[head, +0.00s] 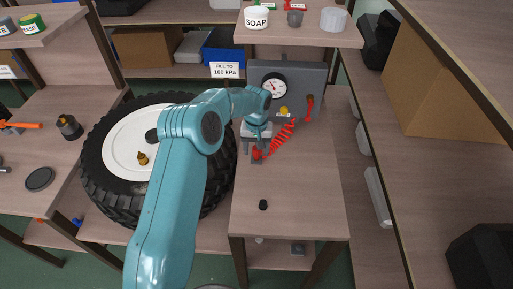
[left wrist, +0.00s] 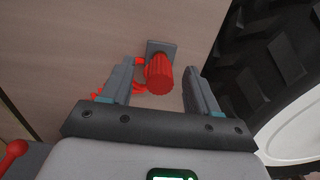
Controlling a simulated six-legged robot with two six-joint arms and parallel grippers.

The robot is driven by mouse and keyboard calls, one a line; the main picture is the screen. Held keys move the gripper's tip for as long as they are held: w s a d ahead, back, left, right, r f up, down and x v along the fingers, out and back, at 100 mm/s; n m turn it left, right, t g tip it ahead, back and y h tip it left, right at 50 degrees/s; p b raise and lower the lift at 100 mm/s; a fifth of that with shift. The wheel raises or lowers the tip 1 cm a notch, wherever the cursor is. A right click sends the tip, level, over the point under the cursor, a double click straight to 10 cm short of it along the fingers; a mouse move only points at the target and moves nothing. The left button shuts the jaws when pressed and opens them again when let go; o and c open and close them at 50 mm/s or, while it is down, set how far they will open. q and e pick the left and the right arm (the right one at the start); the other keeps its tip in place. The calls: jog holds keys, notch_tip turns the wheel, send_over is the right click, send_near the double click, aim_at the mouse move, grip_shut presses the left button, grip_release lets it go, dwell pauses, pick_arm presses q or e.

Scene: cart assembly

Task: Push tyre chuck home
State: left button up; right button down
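The red tyre chuck (head: 257,154) sits at a small grey holder on the narrow bench, joined to a red coiled hose (head: 283,138). In the left wrist view the ribbed red chuck (left wrist: 159,76) stands in front of the grey holder plate (left wrist: 161,47). My left gripper (head: 256,148) is over it; in the left wrist view its fingers (left wrist: 160,88) are open on either side of the chuck, with gaps. The big black tyre (head: 103,178) lies left of the bench, with a brass valve (head: 142,158) on its white wheel. My right gripper is not in view.
A grey panel with a pressure gauge (head: 273,87) and a red lever (head: 309,107) stands behind the chuck. A small black cap (head: 263,204) lies on the bench front. A shelf with a soap tub (head: 257,18) overhangs the back. The bench's front right is clear.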

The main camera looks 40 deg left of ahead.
pick_arm(q)
notch_tip(320, 180, up, 16)
jog(key=shift+r, duration=0.15)
dwell(0.5)
